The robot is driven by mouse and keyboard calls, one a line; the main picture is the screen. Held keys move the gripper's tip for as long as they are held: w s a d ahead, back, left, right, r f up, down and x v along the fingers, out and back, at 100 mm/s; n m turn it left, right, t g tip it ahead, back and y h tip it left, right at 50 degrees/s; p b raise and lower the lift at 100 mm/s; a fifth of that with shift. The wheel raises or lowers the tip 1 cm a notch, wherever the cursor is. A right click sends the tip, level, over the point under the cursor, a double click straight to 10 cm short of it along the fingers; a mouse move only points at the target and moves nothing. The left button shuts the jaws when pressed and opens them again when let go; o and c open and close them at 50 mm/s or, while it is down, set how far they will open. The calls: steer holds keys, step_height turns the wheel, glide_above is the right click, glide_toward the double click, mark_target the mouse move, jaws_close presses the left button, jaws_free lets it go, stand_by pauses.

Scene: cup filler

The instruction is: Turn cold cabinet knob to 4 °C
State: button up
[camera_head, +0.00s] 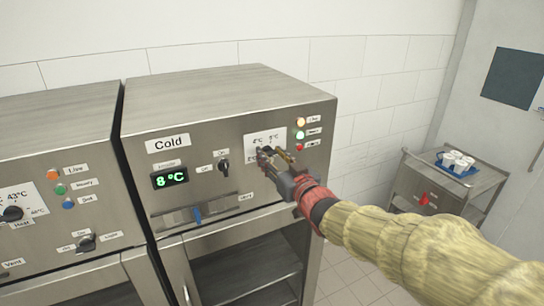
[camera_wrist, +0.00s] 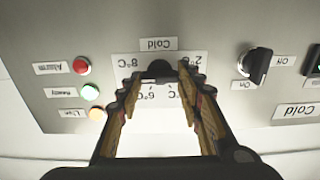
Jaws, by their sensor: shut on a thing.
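The cold cabinet (camera_head: 225,130) has a green display (camera_head: 170,178) reading 8 °C under a "Cold" label. Its temperature knob (camera_wrist: 158,70) is dark and sits on a white dial plate (camera_wrist: 160,95), which appears upside down in the wrist view. The marks 8 °C, 6 °C and 2 °C can be read; another mark is partly covered by a finger. My gripper (camera_head: 268,157) is at this dial, its two fingers (camera_wrist: 159,82) on either side of the knob and shut on it. The knob's pointer cannot be made out, and my gripper hides much of the knob in the head view.
An on/off switch (camera_head: 223,166) stands left of the dial, and indicator lights (camera_head: 300,134) are to its right. A blue-handled slider (camera_head: 197,214) is below. A heat cabinet (camera_head: 60,190) adjoins on the left. A cart (camera_head: 440,187) with white cups stands right.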

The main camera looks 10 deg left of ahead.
steer(key=shift+f+n+b, duration=0.1)
steer(key=shift+n+b, duration=0.2)
steer(key=shift+b, duration=0.3)
steer(key=shift+c, duration=0.3)
steer(key=n+b, duration=0.1)
steer(key=b, duration=0.2)
steer(key=shift+f+n, duration=0.1)
steer(key=shift+n, duration=0.3)
steer(key=n+b, duration=0.2)
steer(key=b, duration=0.1)
steer(key=shift+a+n, duration=0.1)
steer(key=shift+n, duration=0.2)
steer(key=n+b, duration=0.4)
steer(key=n, duration=0.2)
steer(key=n+b, duration=0.5)
steer(key=n, duration=0.1)
steer(key=n+b, duration=0.5)
steer(key=n, duration=0.1)
steer(key=shift+s+a+f+n, duration=0.1)
steer(key=shift+f+n, duration=0.15)
steer(key=shift+n, duration=0.05)
steer(key=o, duration=1.2)
steer(key=shift+r, duration=0.1)
steer(key=shift+c, duration=0.2)
